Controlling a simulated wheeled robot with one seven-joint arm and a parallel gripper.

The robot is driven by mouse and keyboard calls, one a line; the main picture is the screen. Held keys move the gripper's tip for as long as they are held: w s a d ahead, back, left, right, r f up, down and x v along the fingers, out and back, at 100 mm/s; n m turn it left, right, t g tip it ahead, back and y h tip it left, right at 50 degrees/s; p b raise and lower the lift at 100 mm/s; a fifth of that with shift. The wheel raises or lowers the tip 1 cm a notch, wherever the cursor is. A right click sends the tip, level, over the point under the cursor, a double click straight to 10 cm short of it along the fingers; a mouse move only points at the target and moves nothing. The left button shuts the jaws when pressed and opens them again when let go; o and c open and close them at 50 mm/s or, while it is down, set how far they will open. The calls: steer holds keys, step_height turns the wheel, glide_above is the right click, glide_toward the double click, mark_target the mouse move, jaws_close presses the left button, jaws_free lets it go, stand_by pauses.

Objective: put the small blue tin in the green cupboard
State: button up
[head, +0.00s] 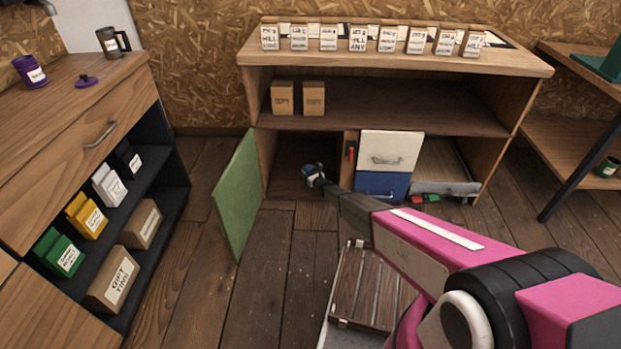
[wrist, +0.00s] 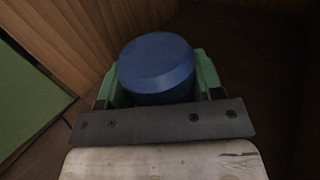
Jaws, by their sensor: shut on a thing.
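The small blue tin (wrist: 157,68) is between the green fingers of my gripper (wrist: 160,88) in the wrist view. My gripper is shut on it. In the head view the tin and my gripper (head: 313,174) are small and dark, at the opening of the cupboard (head: 300,150) in the lower left of the counter unit. The green cupboard door (head: 239,194) stands wide open to the left. It also shows at the left edge of the wrist view (wrist: 25,100). The dark inside of the cupboard lies around the tin. I cannot tell whether the tin touches the cupboard floor.
A white drawer (head: 390,150) and a blue drawer (head: 382,185) are right of the cupboard. Several labelled jars (head: 358,38) stand on the counter top. A slatted crate (head: 372,285) is on the floor below my arm. A shelf unit (head: 75,150) stands at left.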

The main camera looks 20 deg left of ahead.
steer(key=shift+w+d+f, duration=0.5)
steer(key=shift+w+f, duration=0.1)
steer(key=shift+w, duration=0.05)
steer(key=shift+f, duration=1.8)
steer(key=shift+f, duration=0.15)
steer(key=o, duration=1.1)
steer(key=shift+f, duration=0.1)
